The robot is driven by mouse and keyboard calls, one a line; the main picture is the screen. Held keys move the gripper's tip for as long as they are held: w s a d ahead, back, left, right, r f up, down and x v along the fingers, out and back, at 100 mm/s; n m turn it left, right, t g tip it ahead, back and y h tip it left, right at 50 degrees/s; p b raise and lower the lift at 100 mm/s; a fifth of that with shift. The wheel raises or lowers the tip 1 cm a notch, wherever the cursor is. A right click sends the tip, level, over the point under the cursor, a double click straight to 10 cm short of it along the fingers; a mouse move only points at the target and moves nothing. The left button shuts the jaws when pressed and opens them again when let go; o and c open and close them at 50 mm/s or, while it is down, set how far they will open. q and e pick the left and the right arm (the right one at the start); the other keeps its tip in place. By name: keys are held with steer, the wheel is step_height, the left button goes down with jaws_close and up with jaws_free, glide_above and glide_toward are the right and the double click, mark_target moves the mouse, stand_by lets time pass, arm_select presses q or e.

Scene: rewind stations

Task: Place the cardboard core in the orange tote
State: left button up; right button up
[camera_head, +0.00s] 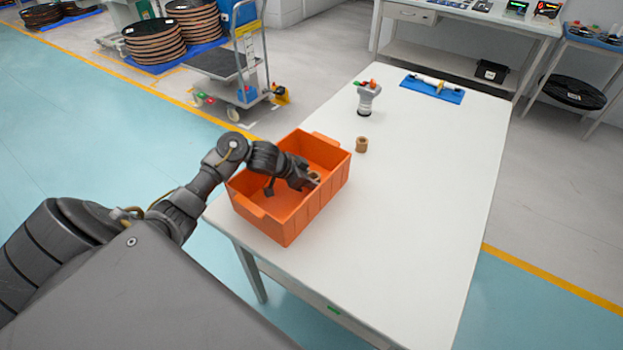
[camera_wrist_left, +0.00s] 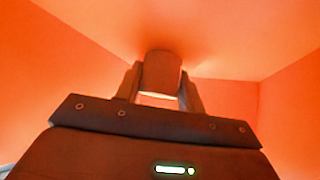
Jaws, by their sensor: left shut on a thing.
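The orange tote (camera_head: 287,228) stands on the white table near its left edge. My left gripper (camera_head: 312,181) reaches down inside the tote and is shut on a cardboard core (camera_head: 316,175). In the left wrist view the brown core (camera_wrist_left: 161,74) sits between the two fingers (camera_wrist_left: 160,88), with orange tote walls around it. Whether the core touches the tote floor I cannot tell. A second cardboard core (camera_head: 361,145) stands upright on the table, just right of the tote. My right gripper is not in view.
The table's right side is clear. A cart (camera_head: 225,65) and stacked reels (camera_head: 153,42) stand beyond.

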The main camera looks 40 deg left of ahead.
arm_select(q)
steer(key=shift+f, duration=0.15)
steer(key=o, duration=1)
steer(key=shift+s+a+r, duration=0.1)
steer(key=shift+s+r, duration=0.05)
steer(key=shift+r, duration=0.2)
steer(key=v, duration=1.1)
steer(key=shift+s+r, duration=0.15)
steer(key=shift+r, duration=0.1)
steer(key=shift+p, duration=0.3)
